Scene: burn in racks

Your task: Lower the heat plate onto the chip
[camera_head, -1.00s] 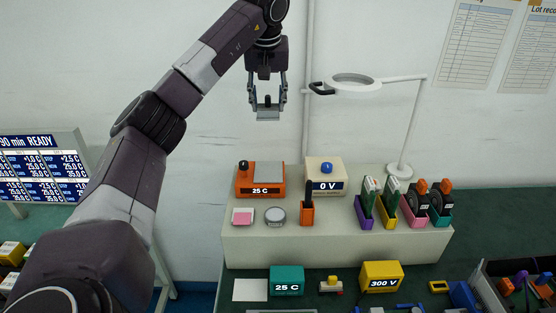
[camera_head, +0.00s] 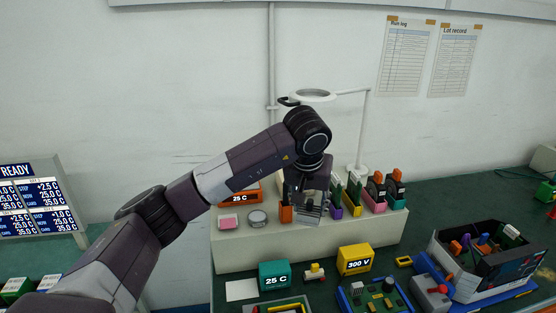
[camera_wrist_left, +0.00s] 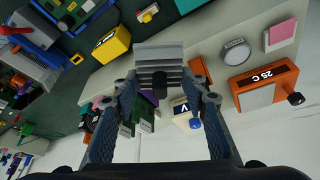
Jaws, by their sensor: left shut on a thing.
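The heat plate, a silver-grey ribbed plate (camera_wrist_left: 160,52) with a black knob, is held between the fingertips of my left gripper (camera_wrist_left: 161,86). In the head view my left gripper (camera_head: 311,198) hangs over the front of the raised shelf, with the plate (camera_head: 311,209) at its tips. The plate is in the air, apart from the bench. A green circuit board in a blue frame (camera_head: 372,298) lies at the front of the bench, right of and below the gripper. Small parts sit on it; I cannot tell which is the chip. My right gripper is not in view.
The raised shelf (camera_head: 235,250) holds an orange 25 C box (camera_head: 240,194), a grey puck and coloured card holders. A lamp (camera_head: 313,96) stands behind. In front are a teal 25 C box (camera_head: 275,275), a yellow 300 V box (camera_head: 355,259) and a full bin (camera_head: 490,285).

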